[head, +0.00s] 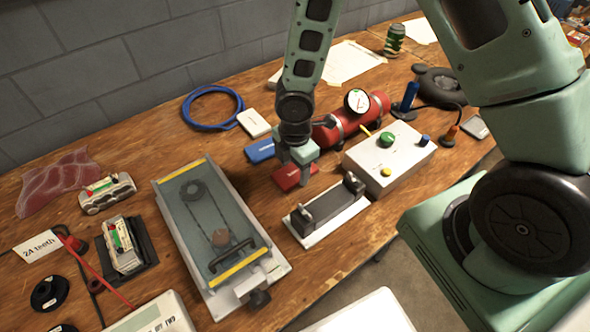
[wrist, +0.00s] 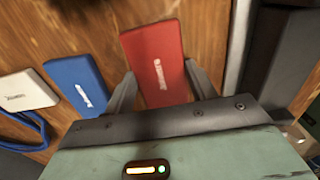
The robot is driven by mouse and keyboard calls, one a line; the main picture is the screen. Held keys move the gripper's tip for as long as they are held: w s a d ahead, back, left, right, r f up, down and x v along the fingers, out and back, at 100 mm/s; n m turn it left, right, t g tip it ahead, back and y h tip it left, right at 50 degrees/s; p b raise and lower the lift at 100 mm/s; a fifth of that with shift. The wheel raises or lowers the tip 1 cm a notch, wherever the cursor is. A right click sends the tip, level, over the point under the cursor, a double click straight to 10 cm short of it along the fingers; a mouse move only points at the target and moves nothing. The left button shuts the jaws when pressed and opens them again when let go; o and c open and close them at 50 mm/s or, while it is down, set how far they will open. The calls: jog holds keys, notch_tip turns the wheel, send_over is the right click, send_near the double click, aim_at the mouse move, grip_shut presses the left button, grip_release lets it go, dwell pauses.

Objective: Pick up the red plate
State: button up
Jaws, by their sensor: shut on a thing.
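The red plate (wrist: 152,52) is a flat rectangular piece with pale lettering. In the wrist view it sits between the two fingers of my gripper (wrist: 160,84), which is shut on it. In the head view the red plate (head: 290,176) shows under my gripper (head: 296,170), at the table's middle. One finger covers part of the plate there. It appears to be at or just above the wooden table; I cannot tell if it is clear of it.
A blue plate (head: 260,150) and a white plate (head: 253,123) lie left of the red one. A red cylinder with a gauge (head: 357,101) is behind right. A black block on a white base (head: 327,207) and a white button box (head: 388,158) stand close on the right. A glass-topped tray (head: 215,228) is left.

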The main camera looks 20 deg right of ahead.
aim_at(295, 171)
notch_tip(295, 171, up, 10)
jog(key=p, duration=0.2)
dwell(1.4)
